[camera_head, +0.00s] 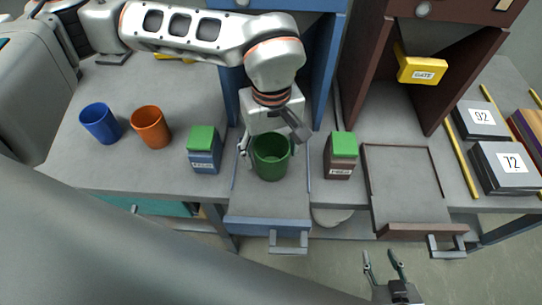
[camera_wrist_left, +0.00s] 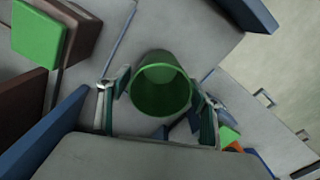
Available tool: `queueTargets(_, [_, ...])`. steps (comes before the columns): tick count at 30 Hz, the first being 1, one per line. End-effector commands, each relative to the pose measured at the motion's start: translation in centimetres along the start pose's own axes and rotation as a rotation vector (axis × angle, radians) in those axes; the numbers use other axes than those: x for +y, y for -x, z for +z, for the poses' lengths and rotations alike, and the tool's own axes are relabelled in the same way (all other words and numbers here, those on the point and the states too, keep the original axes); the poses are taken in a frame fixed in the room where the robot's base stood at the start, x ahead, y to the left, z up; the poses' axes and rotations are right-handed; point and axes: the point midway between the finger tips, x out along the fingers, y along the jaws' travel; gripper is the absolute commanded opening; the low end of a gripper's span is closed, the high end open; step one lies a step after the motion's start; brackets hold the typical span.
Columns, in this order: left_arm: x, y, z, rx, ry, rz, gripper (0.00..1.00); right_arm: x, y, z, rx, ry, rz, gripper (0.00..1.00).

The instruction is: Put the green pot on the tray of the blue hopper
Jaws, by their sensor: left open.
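The green pot (camera_head: 270,166) stands upright on the pulled-out grey tray (camera_head: 268,206) of the blue hopper (camera_head: 334,62). My left gripper (camera_head: 268,148) is open, reaching down from above with one finger on each side of the pot. In the left wrist view, the pot (camera_wrist_left: 160,98) sits between the two spread fingers (camera_wrist_left: 158,105); whether either finger touches it I cannot tell. My right gripper (camera_head: 385,262) is low in the head view, away from the pot, with its fingers apart and nothing between them.
A blue box (camera_head: 204,158) and a brown box (camera_head: 340,165), both green-topped, flank the tray. Blue (camera_head: 100,124) and orange (camera_head: 151,128) cups stand at the left. A brown-edged tray (camera_head: 407,190) lies at the right, below a yellow gate (camera_head: 421,70).

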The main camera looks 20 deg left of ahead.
Motion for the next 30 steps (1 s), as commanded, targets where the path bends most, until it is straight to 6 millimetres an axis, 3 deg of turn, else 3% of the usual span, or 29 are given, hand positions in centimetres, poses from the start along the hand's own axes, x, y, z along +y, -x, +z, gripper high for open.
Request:
queueTargets(1, [0.1, 1.4, -0.1, 0.006, 0.0, 0.005, 0.64, 0.0, 0.1, -0.3, 0.002, -0.001, 0.0, 0.4])
queueTargets(6, [0.1, 5.0, -0.1, 0.005, 0.0, 0.005, 0.64, -0.1, 0.2, -0.2, -0.001, -0.005, -0.004, 0.4])
queueTargets(12, [0.0, 7.9, -0.1, 0.003, 0.001, 0.001, 0.64, -0.5, 0.4, 0.3, -0.012, -0.008, -0.009, 0.4])
queueTargets(18, [0.0, 9.1, 0.0, 0.001, 0.0, 0.0, 0.64, -0.5, 0.6, 0.4, -0.013, -0.01, -0.011, 0.4])
queueTargets(30, [0.0, 9.1, 0.0, 0.0, 0.0, 0.0, 0.64, -0.3, 0.4, -0.2, -0.003, -0.008, -0.008, 0.4])
